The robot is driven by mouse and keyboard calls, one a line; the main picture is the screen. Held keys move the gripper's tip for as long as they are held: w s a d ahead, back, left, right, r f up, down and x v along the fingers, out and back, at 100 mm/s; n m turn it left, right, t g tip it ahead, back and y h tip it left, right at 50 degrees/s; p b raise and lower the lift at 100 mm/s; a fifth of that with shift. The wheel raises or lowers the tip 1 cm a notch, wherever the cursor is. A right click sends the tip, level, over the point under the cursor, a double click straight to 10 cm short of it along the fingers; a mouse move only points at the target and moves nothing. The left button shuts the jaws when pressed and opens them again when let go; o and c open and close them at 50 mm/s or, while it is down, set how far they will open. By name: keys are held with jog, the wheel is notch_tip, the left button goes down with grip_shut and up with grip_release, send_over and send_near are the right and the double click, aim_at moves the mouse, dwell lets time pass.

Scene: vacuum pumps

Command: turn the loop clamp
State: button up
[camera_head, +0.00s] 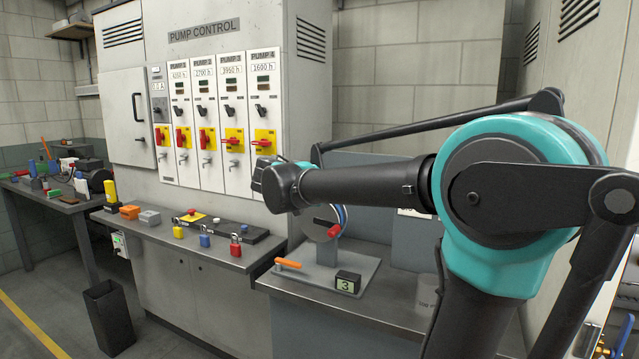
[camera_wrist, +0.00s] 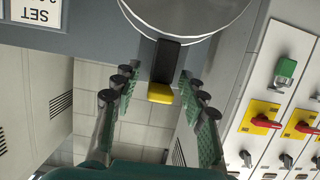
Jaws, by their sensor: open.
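In the wrist view, a short black lever with a yellow end (camera_wrist: 163,84) sticks out beside a round, pale rimmed part (camera_wrist: 190,12). It may be the loop clamp's handle, but I cannot tell for sure. My gripper (camera_wrist: 157,77) is open. Its green-padded fingers stand on either side of the lever, with a visible gap on both sides. I cannot tell the depth between lever and fingertips. In the head view my arm hides the gripper and the lever.
The pump control cabinet (camera_head: 222,105) with red and yellow switches stands left of my arm. A disc fixture (camera_head: 318,222) with a red handle sits on the right bench, near an orange handle (camera_head: 288,264) and a block marked 3 (camera_head: 347,283).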

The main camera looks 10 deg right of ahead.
jog(key=shift+s+a+r, duration=0.15)
jog(key=shift+s+a, duration=0.15)
jog(key=shift+s, duration=0.05)
jog(key=v, duration=0.6)
dwell(0.6)
